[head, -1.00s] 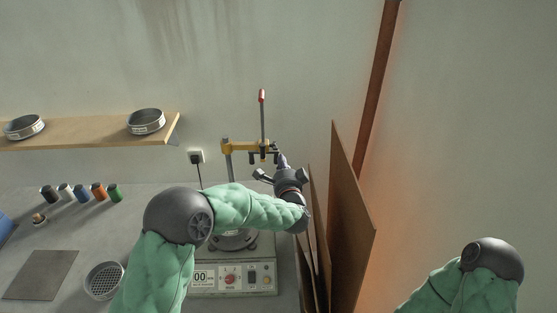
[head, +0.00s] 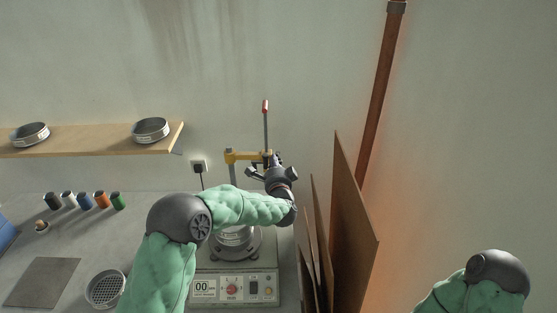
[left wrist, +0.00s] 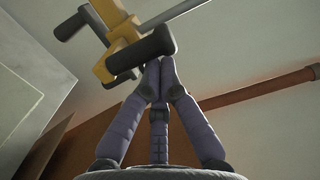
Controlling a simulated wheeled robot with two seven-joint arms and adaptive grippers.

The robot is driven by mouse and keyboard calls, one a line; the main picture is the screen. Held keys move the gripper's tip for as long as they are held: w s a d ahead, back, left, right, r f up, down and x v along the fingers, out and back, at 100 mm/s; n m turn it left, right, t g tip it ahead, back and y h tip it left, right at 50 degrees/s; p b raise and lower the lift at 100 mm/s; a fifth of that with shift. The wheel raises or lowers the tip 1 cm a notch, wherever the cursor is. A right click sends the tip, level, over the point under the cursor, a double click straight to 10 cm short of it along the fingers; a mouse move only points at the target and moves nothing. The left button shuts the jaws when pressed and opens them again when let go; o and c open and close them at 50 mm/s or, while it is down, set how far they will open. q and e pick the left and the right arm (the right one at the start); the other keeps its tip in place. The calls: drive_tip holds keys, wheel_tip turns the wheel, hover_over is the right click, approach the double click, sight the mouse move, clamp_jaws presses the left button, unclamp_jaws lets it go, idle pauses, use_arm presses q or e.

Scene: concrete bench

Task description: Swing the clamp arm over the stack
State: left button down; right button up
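The yellow clamp arm (head: 245,156) sits high on a grey post (head: 231,172) behind the shaker. An upright rod with a red tip (head: 265,106) rises from its right end. In the left wrist view the yellow arm (left wrist: 117,35) crosses above my fingers, with a black bar (left wrist: 142,52) at its near end. My left gripper (head: 273,162) is at the arm's right end; its purple fingertips (left wrist: 158,72) meet right by the black bar. Contact is unclear. The round metal stack (head: 236,238) on the shaker (head: 233,287) is partly hidden by my left arm. My right gripper is out of view.
Brown boards (head: 352,215) lean upright close to the right of the shaker. A shelf (head: 85,139) with two sieves is on the wall at left. Several small jars (head: 85,201), a sieve (head: 105,288) and a grey mat (head: 42,282) lie on the bench at left.

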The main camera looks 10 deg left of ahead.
use_arm(q)
drive_tip(key=shift+s+a, duration=0.15)
drive_tip(key=shift+s, duration=0.1)
idle(0.3)
